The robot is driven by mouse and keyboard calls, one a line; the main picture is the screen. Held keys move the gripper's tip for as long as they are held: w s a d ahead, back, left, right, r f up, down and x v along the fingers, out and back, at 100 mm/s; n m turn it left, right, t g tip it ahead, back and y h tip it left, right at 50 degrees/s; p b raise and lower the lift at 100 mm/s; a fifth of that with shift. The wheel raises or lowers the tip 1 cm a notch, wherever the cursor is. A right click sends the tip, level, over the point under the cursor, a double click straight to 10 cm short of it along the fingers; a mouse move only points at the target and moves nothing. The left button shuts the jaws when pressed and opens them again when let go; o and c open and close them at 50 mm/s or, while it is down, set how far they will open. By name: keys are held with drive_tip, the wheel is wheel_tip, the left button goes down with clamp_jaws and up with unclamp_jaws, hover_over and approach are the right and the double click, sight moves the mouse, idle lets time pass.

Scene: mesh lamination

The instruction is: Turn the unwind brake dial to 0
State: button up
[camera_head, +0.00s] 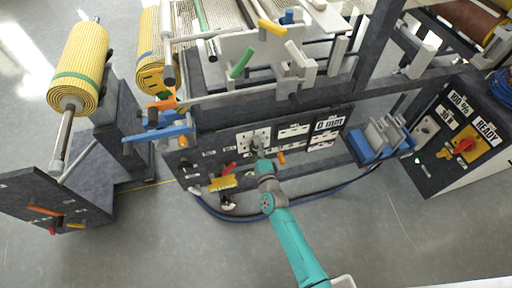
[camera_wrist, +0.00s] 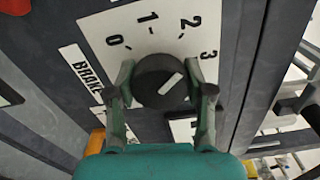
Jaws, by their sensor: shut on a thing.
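The unwind brake dial (camera_wrist: 153,82) is a round black knob with a white pointer line, on a panel with a BRAKE label (camera_wrist: 82,68). A white scale (camera_wrist: 150,38) around it reads 0, 1, 2, 3. The pointer line slants to the upper right, toward the side of 2 and 3 and away from 0. My gripper (camera_wrist: 160,85) is shut on the dial, one finger on each side. In the head view my gripper (camera_head: 258,148) is at the front panel (camera_head: 222,145) and hides most of the dial.
A yellow roll (camera_head: 80,65) stands at left. The grey floor in front is mostly free, with a dark hose (camera_head: 310,198) near the machine.

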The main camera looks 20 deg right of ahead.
drive_tip(key=n, duration=0.4)
drive_tip(key=shift+n, duration=0.4)
drive_tip(key=n, duration=0.9)
drive_tip(key=shift+f, duration=0.1)
drive_tip(key=n, duration=0.4)
drive_tip(key=shift+n, duration=0.7)
drive_tip(key=o, duration=1.2)
drive_tip(key=shift+s, duration=0.15)
drive_tip(key=s, duration=1.1)
drive_tip(key=shift+s+a, duration=0.15)
drive_tip(key=shift+s, duration=0.25)
